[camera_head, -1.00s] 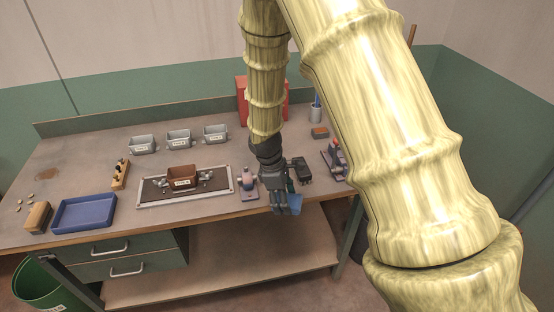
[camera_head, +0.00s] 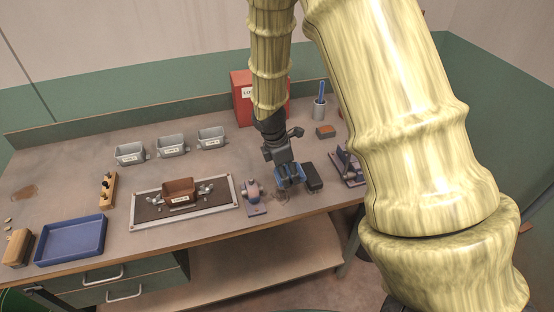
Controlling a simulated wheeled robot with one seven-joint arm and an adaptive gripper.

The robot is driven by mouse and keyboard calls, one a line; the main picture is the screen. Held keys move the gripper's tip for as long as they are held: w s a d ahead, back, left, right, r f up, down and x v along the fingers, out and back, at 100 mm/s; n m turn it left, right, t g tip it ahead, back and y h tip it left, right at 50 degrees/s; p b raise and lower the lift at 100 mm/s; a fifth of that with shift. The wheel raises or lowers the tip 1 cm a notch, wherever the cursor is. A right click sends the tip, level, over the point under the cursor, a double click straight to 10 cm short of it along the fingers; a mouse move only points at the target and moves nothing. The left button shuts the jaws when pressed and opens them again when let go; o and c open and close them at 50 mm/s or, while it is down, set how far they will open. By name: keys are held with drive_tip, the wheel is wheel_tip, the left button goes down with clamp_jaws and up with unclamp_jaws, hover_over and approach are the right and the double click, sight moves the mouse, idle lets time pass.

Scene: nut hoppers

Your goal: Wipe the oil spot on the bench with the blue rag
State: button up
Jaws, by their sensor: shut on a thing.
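My gripper (camera_head: 284,165) is shut on the blue rag (camera_head: 290,180), which shows as a small bunched patch at the fingertips. It is over the right part of the bench (camera_head: 110,169), near the front edge; whether the rag touches the top is hard to tell. A brown oil spot (camera_head: 24,193) lies on the bench at the far left, well away from my gripper. Part of the rag is hidden by the fingers.
A small vise-like device (camera_head: 253,197) and a dark block (camera_head: 312,178) flank my gripper. A tray with a brown hopper (camera_head: 180,190), a blue tray (camera_head: 70,241), a wooden peg block (camera_head: 109,190) and several grey hoppers (camera_head: 172,147) lie between it and the spot. A red box (camera_head: 241,92) stands behind.

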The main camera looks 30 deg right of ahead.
sight(287, 192)
drive_tip(key=shift+w+f, duration=0.2)
drive_tip(key=shift+w, duration=0.25)
drive_tip(key=shift+s+f+b, duration=0.15)
drive_tip(key=shift+s+b, duration=0.2)
drive_tip(key=shift+b, duration=0.2)
drive_tip(key=shift+f+b, duration=0.3)
drive_tip(key=shift+w+f+b, duration=0.25)
drive_tip(key=shift+f+b, duration=0.5)
drive_tip(key=shift+f, duration=0.2)
drive_tip(key=shift+s+f+b, duration=0.2)
drive_tip(key=shift+f+b, duration=0.75)
drive_tip(key=shift+b, duration=0.1)
drive_tip(key=shift+w+f+b, duration=0.1)
drive_tip(key=shift+f+b, duration=0.25)
drive_tip(key=shift+f, duration=0.05)
drive_tip(key=shift+f+b, duration=0.3)
drive_tip(key=shift+f, duration=0.6)
drive_tip(key=shift+a, duration=0.1)
